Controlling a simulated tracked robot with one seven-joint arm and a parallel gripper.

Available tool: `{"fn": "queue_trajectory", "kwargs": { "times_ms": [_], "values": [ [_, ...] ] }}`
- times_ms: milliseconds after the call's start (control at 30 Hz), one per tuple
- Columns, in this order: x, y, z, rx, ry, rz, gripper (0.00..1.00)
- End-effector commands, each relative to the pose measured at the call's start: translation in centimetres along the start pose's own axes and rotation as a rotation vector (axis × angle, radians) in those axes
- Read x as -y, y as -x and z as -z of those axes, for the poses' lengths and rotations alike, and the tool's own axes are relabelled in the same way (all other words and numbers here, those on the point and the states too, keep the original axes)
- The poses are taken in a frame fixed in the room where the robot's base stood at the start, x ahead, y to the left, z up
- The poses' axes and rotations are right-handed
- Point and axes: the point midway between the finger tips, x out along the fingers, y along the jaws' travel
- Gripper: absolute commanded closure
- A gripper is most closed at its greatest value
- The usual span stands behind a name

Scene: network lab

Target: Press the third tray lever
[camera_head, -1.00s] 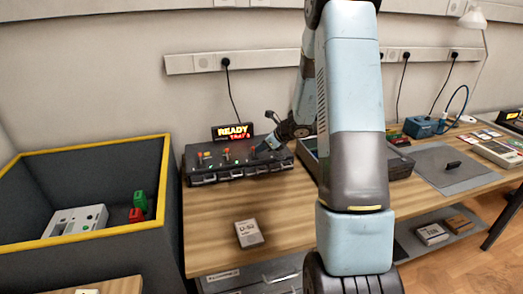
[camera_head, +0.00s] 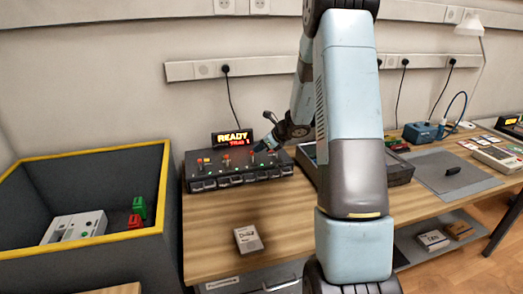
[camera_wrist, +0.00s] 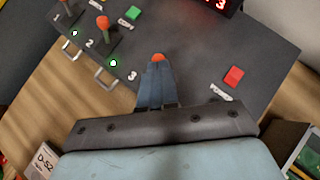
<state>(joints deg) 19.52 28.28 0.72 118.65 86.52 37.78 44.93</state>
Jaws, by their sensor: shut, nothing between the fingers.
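The dark lever unit (camera_head: 237,180) stands on the wooden bench, with a lit display (camera_head: 232,138) reading READY and a tray line. In the wrist view, number labels 2 and 3 show beside the levers. The second lever (camera_wrist: 103,23) has an orange knob and stands clear of my gripper. The third lever's orange knob (camera_wrist: 158,57) peeks out at my fingertips, and the rest of it is hidden. My gripper (camera_wrist: 157,68) is shut and empty, right at this knob. Whether it touches cannot be told. My gripper also shows over the unit in the head view (camera_head: 261,149).
A green button (camera_wrist: 132,13) and a red button (camera_wrist: 233,77) sit on the unit's top. A dark open tray (camera_head: 400,174) stands right of the unit. A yellow-rimmed bin (camera_head: 85,153) is at left. Bare bench lies in front of the unit, with a small labelled box (camera_head: 248,239).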

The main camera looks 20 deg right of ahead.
Motion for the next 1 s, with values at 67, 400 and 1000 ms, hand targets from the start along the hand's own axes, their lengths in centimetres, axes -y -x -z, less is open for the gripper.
{"fn": "queue_trajectory", "kwargs": {
  "times_ms": [67, 400, 1000],
  "values": [
    [0.0, 0.3, -0.3, 0.001, 0.000, 0.001, 1.00],
    [0.0, 0.5, -0.6, 0.000, -0.001, 0.000, 1.00],
    [1.6, 6.0, -0.8, 0.002, 0.007, -0.002, 1.00]
  ]
}}
